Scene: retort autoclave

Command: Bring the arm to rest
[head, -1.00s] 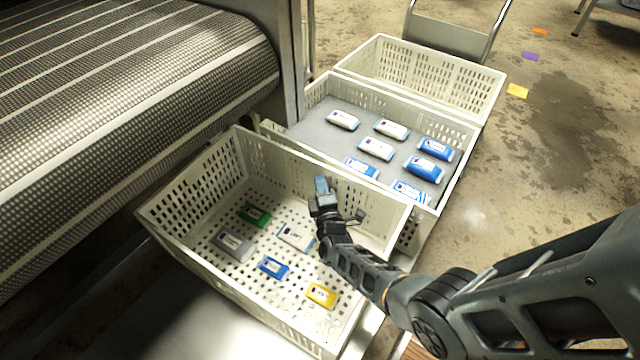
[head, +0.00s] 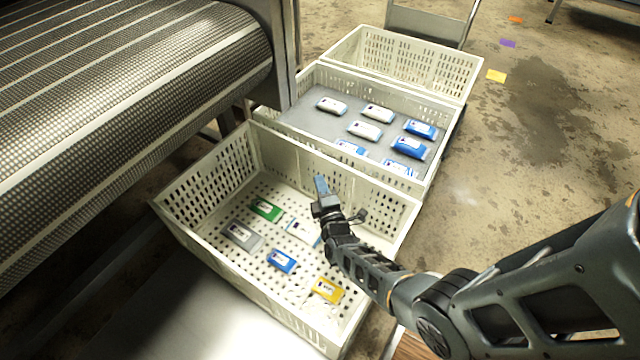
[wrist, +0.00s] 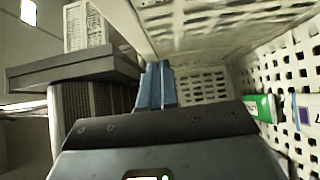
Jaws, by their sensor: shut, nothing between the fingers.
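My gripper (head: 321,186) is shut and empty, with its blue fingers together. In the head view it shows over the near crate (head: 205,186), in front of that crate's back wall. My arm reaches in from the lower right. In the wrist view the shut blue fingers (wrist: 157,88) point ahead, with perforated crate wall beyond and to the right. The near crate holds a green packet (head: 265,209), a grey packet (head: 243,236), a blue packet (head: 282,261), a yellow packet (head: 327,290) and a white packet (head: 300,231) partly hidden by my gripper.
A middle crate (head: 436,150) holds several white and blue packets on a grey sheet. An empty crate (head: 440,75) stands behind it. A mesh conveyor (head: 130,90) fills the left. Floor at the right is clear, with coloured markers (head: 496,76) at the back.

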